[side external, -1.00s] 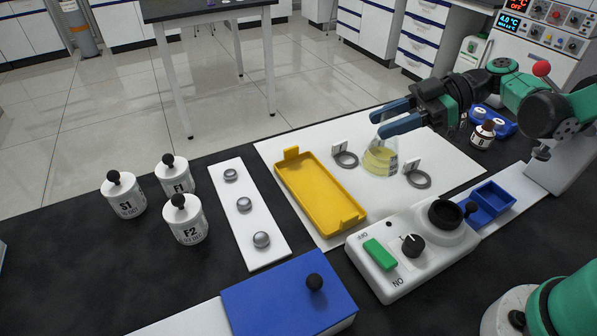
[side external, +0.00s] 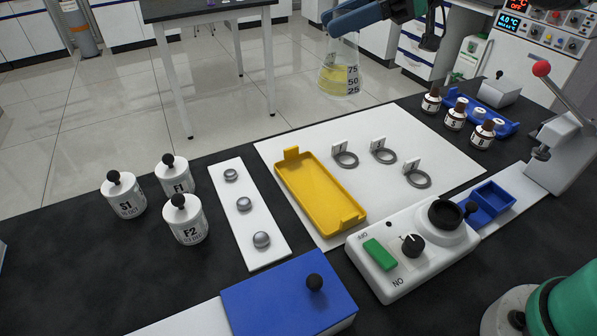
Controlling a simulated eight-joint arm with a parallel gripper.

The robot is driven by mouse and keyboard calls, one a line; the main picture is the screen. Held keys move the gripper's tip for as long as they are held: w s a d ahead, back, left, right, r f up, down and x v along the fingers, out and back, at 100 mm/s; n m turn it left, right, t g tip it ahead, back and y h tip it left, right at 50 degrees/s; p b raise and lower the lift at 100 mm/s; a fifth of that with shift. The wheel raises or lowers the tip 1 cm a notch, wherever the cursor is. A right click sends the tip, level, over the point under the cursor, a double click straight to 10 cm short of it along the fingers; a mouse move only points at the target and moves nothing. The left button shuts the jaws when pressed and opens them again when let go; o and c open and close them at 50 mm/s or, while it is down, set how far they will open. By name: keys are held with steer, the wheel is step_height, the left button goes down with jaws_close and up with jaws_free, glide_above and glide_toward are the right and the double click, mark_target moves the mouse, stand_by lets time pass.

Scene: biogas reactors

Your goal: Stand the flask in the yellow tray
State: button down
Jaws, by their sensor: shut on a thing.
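The flask (side external: 340,80) is a clear conical vessel with yellow liquid and marks reading 75, 50 and 25. It hangs upright in the air above the far side of the bench. My gripper (side external: 338,24) is at the top edge of the side external view, its blue fingers shut on the flask's neck. The yellow tray (side external: 287,172) lies empty on the white mat (side external: 276,150), below the flask and nearer the camera, with a raised tab at each end.
Three grey rings (side external: 383,157) with small label cards stand on the mat right of the tray. A white device (side external: 412,262) with a green switch is in front. Brown bottles (side external: 455,117) stand at the right. White jars (side external: 183,220) and a strip with metal weights (side external: 243,204) are left.

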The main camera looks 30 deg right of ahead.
steer(key=shift+x, duration=1.2)
steer(key=shift+d+f, duration=0.1)
steer(key=shift+f, duration=9.4)
steer(key=shift+f, duration=0.1)
steer(key=c, duration=0.5)
jaws_free()
